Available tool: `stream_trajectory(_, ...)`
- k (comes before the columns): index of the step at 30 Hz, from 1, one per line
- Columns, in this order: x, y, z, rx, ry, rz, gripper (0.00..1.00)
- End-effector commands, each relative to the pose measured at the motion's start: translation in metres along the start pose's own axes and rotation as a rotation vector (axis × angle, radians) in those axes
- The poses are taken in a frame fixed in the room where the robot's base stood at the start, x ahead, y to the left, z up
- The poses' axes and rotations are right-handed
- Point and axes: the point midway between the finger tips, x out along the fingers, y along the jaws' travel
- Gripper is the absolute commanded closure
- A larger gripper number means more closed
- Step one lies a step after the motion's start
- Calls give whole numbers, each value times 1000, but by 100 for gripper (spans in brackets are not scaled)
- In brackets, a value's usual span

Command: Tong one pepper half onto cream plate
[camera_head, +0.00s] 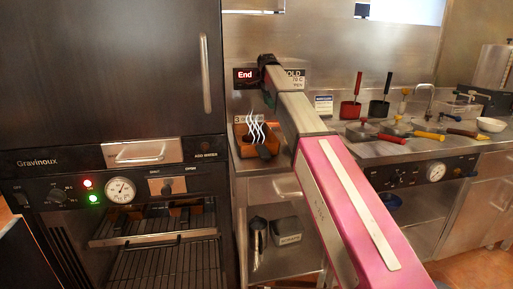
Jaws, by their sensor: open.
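My arm reaches up and away over the steel counter, and its far end bends down in front of the back wall. My gripper (268,100) is small and partly hidden at that end, above an orange tray (241,139); it is open. White steam marks rise over the tray. A small dark shape (263,152) shows at the tray's front; I cannot tell what it is. No pepper half can be made out. No cream plate is clearly seen; a small whitish dish (490,124) stands at the counter's far right.
A dark oven cabinet (110,70) with a grill rack (160,265) fills the left.

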Motion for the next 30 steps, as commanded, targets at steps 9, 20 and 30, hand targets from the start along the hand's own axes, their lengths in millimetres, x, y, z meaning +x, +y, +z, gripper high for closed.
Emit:
stream_trajectory(9, 14, 1, 0, 0, 0, 1, 25)
stream_trajectory(20, 56, 1, 0, 0, 0, 1, 25)
stream_trajectory(30, 88, 0, 0, 0, 0, 0, 25)
